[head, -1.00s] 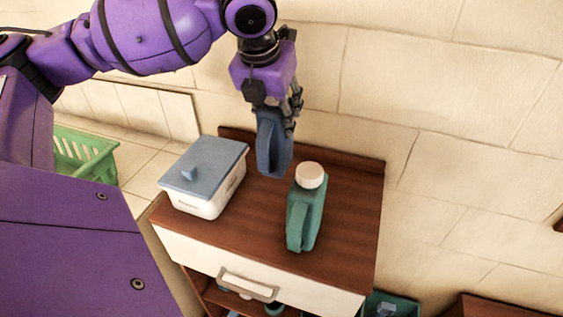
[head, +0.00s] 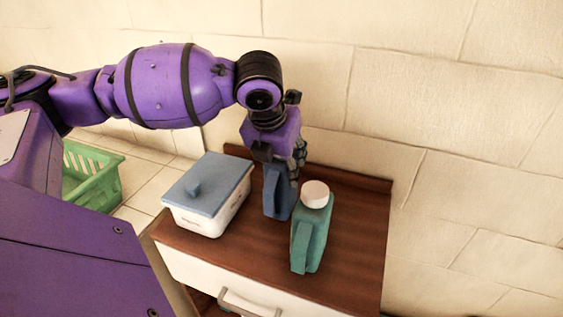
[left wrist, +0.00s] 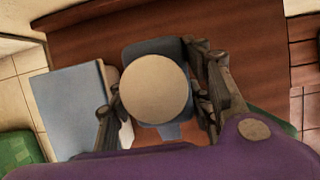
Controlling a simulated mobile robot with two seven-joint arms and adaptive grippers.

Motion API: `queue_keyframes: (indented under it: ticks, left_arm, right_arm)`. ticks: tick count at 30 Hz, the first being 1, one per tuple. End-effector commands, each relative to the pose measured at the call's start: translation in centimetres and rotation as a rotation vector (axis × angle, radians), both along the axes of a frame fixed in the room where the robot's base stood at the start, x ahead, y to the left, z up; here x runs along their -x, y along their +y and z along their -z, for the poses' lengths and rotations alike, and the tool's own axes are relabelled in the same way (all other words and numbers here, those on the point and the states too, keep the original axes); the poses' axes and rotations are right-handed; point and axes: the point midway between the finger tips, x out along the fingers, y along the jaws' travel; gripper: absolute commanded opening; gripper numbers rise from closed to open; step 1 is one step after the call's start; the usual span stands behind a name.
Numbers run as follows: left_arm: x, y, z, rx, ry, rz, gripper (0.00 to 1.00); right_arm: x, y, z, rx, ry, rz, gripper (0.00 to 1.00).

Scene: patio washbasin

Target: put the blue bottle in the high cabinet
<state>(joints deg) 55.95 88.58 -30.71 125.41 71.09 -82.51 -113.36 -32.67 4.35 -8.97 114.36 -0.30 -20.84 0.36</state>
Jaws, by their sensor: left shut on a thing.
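The blue bottle (head: 279,197) is upright in my left gripper (head: 284,162), over the brown wooden top of a low cabinet (head: 344,240). Its base is at or just above the wood; I cannot tell if it touches. In the left wrist view its round pale cap (left wrist: 156,88) faces the camera, with the blue body (left wrist: 150,50) below and the fingers on both sides. The gripper is shut on the bottle's upper part. I cannot tell whether this low cabinet is linked to the high cabinet. My right gripper is not in view.
A green bottle (head: 309,243) with a white cap stands close in front and right of the blue one. A white box with a blue lid (head: 209,184) stands to the left. A green basket (head: 92,176) is at far left. The cabinet top's right side is clear.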

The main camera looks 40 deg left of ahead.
Motion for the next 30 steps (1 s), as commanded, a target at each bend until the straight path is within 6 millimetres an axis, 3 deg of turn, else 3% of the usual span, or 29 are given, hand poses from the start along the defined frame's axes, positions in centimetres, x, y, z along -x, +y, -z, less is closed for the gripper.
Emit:
queue_keyframes:
  ticks: [2,3,6,18,23,30]
  left_arm:
    - [-0.1,0.0,0.0,0.000,-0.004,-0.001,0.00]
    - [0.0,0.0,0.2,0.000,0.000,-0.001,0.52]
    - [0.0,0.0,0.2,0.001,0.001,-0.001,0.65]
    - [0.1,0.0,-0.3,0.000,0.000,0.000,0.65]
    - [0.9,-0.2,-2.8,-0.001,-0.005,-0.001,0.65]
    - [2.9,-0.7,-7.7,0.000,-0.006,-0.001,0.65]
  right_arm:
    - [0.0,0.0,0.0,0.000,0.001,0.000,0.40]
    - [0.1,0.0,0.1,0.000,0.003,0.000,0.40]
    - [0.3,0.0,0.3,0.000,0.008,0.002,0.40]
    - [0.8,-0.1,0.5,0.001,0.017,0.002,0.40]
    - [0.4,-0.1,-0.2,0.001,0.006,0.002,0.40]
    - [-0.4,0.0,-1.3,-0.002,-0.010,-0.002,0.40]
